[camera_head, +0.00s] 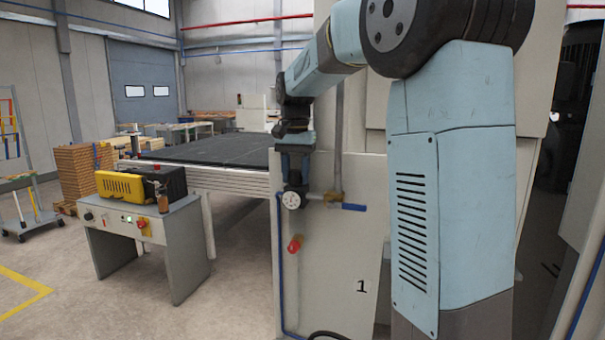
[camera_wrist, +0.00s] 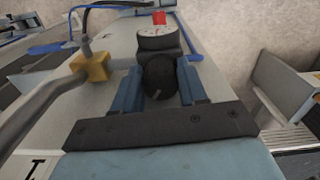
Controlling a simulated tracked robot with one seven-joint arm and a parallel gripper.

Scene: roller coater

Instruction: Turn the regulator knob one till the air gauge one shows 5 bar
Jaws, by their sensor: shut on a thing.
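The black regulator knob (camera_wrist: 160,77) sits between the two blue fingers of my gripper (camera_wrist: 160,90) in the wrist view. The fingers close on its sides, and a light mark shows on its top. The round white air gauge (camera_wrist: 157,40) lies just beyond the knob; its reading is too small to tell. In the head view my gripper (camera_head: 295,165) points down onto the regulator from above. The gauge (camera_head: 291,200) shows below it with a white face, its needle not readable. The knob is hidden by the fingers there.
A brass valve (camera_head: 333,197) with a blue lever (camera_head: 353,207) is right of the gauge. A red part (camera_head: 295,244) hangs below. The panel (camera_head: 330,270) bears a "1". A control desk (camera_head: 150,235) with a yellow box (camera_head: 119,186) stands left; open floor lies before it.

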